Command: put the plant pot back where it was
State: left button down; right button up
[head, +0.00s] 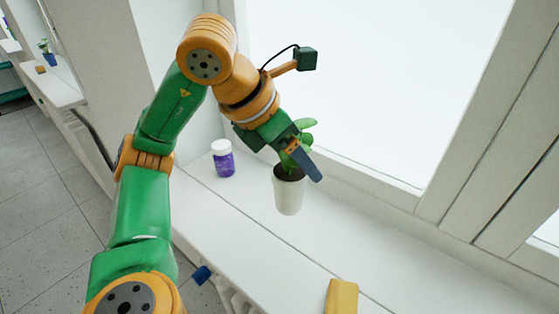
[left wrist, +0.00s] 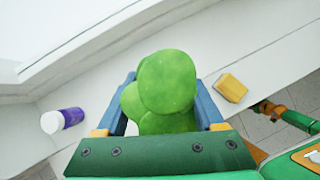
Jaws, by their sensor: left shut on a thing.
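The plant pot (head: 289,197) is white and tapered, with dark soil and a green leafy plant (head: 303,135). It is upright over the white window sill (head: 250,235); I cannot tell whether its base touches the sill. My left gripper (head: 304,172) comes from above and is shut on the plant pot, its fingers at the rim and leaves. In the left wrist view the green leaves (left wrist: 167,82) fill the space between the two blue-grey fingers and hide the pot below. My right gripper is not in view.
A purple jar with a white lid (head: 223,160) stands on the sill left of the pot. A yellow block (head: 341,296) lies on the sill nearer the front. The window frame (head: 370,185) rises behind. The sill between pot and block is clear.

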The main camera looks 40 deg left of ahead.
pick_arm(q)
jog(key=w+a+f+b, duration=0.2)
jog(key=a+f, duration=0.4)
jog(key=f, duration=0.4)
jog(key=shift+w, duration=0.65)
grip_release()
jog(key=p+v, duration=0.2)
jog(key=v, duration=1)
jog(key=shift+r, duration=0.2)
jog(key=shift+s+a, duration=0.1)
